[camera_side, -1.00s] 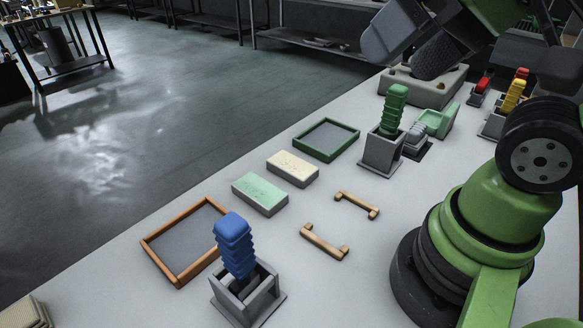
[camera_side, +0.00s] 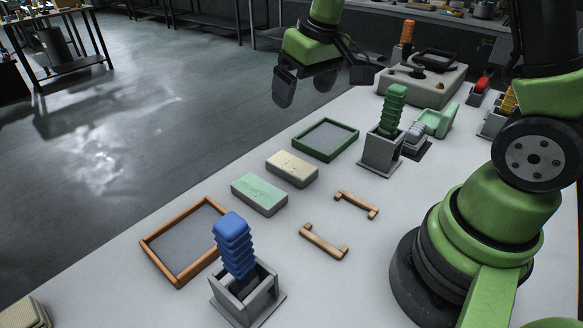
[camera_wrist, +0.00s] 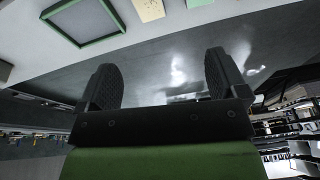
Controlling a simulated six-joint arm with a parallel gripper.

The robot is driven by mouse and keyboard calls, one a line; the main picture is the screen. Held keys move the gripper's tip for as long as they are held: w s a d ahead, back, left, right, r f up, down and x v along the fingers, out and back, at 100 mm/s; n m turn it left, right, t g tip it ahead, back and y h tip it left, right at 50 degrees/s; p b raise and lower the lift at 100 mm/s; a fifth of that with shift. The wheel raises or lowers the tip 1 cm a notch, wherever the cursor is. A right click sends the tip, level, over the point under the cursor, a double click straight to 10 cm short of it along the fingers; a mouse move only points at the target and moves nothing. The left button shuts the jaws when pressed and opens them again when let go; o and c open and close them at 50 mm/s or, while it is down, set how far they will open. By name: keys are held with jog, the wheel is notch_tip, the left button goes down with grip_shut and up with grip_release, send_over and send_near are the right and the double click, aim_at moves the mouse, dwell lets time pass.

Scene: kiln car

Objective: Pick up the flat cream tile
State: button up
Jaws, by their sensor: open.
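The flat cream tile (camera_side: 292,168) lies on the table between the mint green tile (camera_side: 259,194) and the green-rimmed tray (camera_side: 325,139). Part of the cream tile also shows at the top edge of the wrist view (camera_wrist: 149,8). My gripper (camera_side: 305,90) is open and empty. In the side view it is above and behind the green tray, up and to the right of the cream tile, clear of both. Its two dark fingers (camera_wrist: 160,82) stand apart in the wrist view, with only floor between them.
An orange-rimmed tray (camera_side: 186,242) and a blue-handled tool in a grey holder (camera_side: 246,292) stand in front. A green-handled tool (camera_side: 392,110) stands in a holder at right. Two wooden handles (camera_side: 357,204) (camera_side: 323,242) lie right of the tiles. The table's far edge borders open floor.

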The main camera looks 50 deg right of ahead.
jog(key=n+g, duration=0.1)
jog(key=g, duration=0.1)
send_over(292, 164)
jog(key=s, duration=0.1)
notch_tip(292, 164, down, 14)
jog(key=shift+d+f, duration=0.1)
jog(key=shift+w+f, duration=0.2)
jog(key=shift+f, duration=0.8)
jog(key=shift+w+f, duration=0.15)
jog(key=shift+f, duration=0.85)
jog(key=shift+w+f, duration=0.2)
jog(key=shift+f, duration=0.8)
jog(key=c, duration=1.2)
